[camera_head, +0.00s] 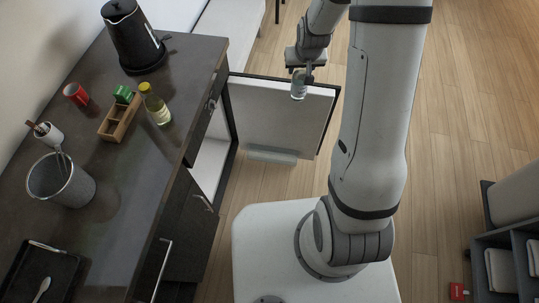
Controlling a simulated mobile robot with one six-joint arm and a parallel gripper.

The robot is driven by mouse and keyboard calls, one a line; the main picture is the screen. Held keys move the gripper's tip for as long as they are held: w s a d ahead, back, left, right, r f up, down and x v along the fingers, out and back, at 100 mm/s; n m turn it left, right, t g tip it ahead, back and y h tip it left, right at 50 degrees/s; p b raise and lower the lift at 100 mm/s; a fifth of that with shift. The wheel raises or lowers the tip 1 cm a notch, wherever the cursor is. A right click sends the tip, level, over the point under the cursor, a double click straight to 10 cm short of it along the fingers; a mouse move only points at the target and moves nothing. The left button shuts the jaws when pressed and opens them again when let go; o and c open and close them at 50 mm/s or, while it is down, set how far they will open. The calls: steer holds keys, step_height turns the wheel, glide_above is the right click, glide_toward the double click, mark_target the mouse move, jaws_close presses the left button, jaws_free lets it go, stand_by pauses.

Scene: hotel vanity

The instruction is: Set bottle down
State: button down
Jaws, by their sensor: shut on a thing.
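My gripper (301,72) is at the top middle, shut on a small bottle (298,88) with a clear, pale body. The bottle hangs roughly upright in front of the open white door (275,110) of the cabinet, out past the counter's edge. My fingers cover its upper part. Another bottle (155,104), with yellowish contents and a yellow-green cap, stands on the dark counter (130,190) to the left, beside the wooden holder.
The counter holds a black kettle (133,38), a red can (76,95), a wooden holder (118,119) with a green box (123,94), a cup of utensils (46,133), a grey bucket (62,181) and a black tray (38,275). The open door juts over the floor. The counter's middle is clear.

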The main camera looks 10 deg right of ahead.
steer(key=shift+a, duration=0.75)
steer(key=shift+f, duration=0.1)
steer(key=s+a+f+m+h+b, duration=0.1)
steer(key=s+a+f+b, duration=0.25)
steer(key=f+b, duration=2.7)
steer(key=s+a+f+m+b, duration=0.2)
steer(key=s+f+b, duration=0.2)
steer(key=f+b, duration=2.65)
steer(key=w+d+f+p, duration=0.2)
steer(key=w+d+p, duration=0.15)
steer(key=w, duration=0.55)
steer(key=w+d+f+p, duration=0.1)
steer(key=w+d+p, duration=0.1)
steer(key=w+p, duration=0.5)
steer(key=b+x, duration=0.7)
steer(key=x, duration=0.1)
steer(key=shift+w+a+f, duration=0.15)
steer(key=shift+w+a, duration=0.05)
steer(key=shift+a, duration=0.25)
